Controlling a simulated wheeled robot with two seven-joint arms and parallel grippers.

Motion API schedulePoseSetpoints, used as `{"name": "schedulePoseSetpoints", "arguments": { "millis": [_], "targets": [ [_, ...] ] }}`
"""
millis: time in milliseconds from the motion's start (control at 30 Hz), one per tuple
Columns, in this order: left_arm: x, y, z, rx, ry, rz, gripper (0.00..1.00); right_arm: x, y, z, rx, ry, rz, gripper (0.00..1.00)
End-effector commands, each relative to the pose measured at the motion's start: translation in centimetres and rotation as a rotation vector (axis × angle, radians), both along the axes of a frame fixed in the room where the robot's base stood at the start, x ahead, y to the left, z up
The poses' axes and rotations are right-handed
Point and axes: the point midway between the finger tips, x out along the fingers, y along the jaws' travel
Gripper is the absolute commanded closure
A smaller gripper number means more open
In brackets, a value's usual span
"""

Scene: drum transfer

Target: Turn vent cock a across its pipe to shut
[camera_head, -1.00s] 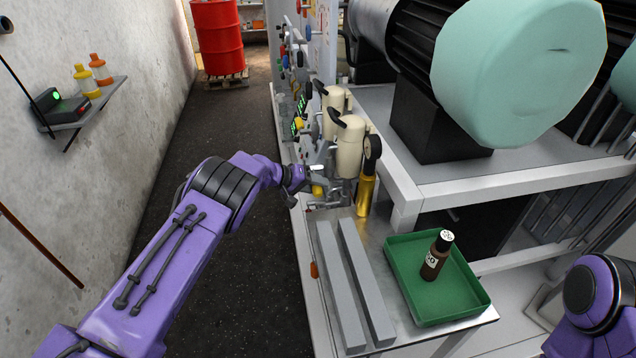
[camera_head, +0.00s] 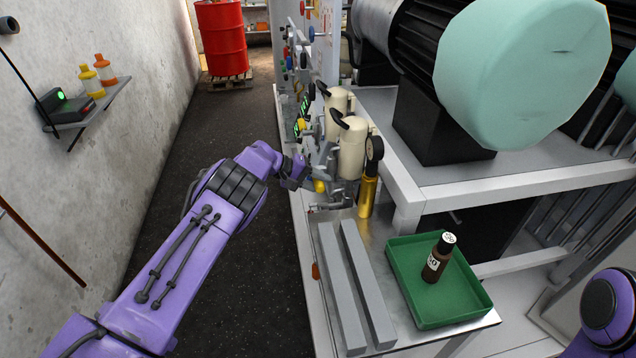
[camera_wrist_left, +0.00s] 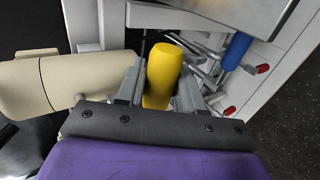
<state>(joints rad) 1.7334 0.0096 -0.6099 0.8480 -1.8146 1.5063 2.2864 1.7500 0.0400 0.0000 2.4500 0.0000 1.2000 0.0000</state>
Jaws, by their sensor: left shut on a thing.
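My left gripper (camera_head: 318,176) is at the near end of the equipment row, beside the cream canisters (camera_head: 352,150). In the left wrist view, its grey fingers (camera_wrist_left: 161,72) are shut on a yellow handle (camera_wrist_left: 163,78), one finger on each side. The handle shows partly in the head view (camera_head: 320,186). I take it for a vent cock's handle, but no label shows that it is cock a. Its pipe is largely hidden by the gripper, so its angle across the pipe cannot be told. My right gripper is out of view.
The dark aisle floor (camera_head: 250,290) is clear.

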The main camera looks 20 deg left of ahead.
Motion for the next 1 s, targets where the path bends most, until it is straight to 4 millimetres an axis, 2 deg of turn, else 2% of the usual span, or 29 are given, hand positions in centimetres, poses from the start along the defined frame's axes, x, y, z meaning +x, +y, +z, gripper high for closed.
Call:
{"name": "schedulePoseSetpoints", "arguments": {
  "millis": [133, 167, 200, 567, 833, 1000],
  "targets": [
    [-0.1, 0.0, -0.1, -0.004, 0.006, 0.002, 1.00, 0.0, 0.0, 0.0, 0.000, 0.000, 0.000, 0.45],
    [-0.1, 0.0, -0.1, -0.004, 0.006, 0.002, 0.54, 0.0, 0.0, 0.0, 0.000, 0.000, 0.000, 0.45],
    [-0.1, 0.0, -0.1, -0.003, 0.005, 0.002, 0.45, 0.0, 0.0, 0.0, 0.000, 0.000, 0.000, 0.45],
    [-0.3, 0.6, 0.4, -0.001, 0.002, 0.002, 0.45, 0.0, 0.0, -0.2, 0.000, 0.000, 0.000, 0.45],
    [-3.0, 4.9, 3.6, -0.001, 0.000, 0.004, 0.45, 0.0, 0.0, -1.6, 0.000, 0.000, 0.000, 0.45],
    [-4.4, 6.9, 5.2, -0.003, 0.001, 0.003, 0.45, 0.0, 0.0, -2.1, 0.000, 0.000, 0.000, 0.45]
  ]
}}
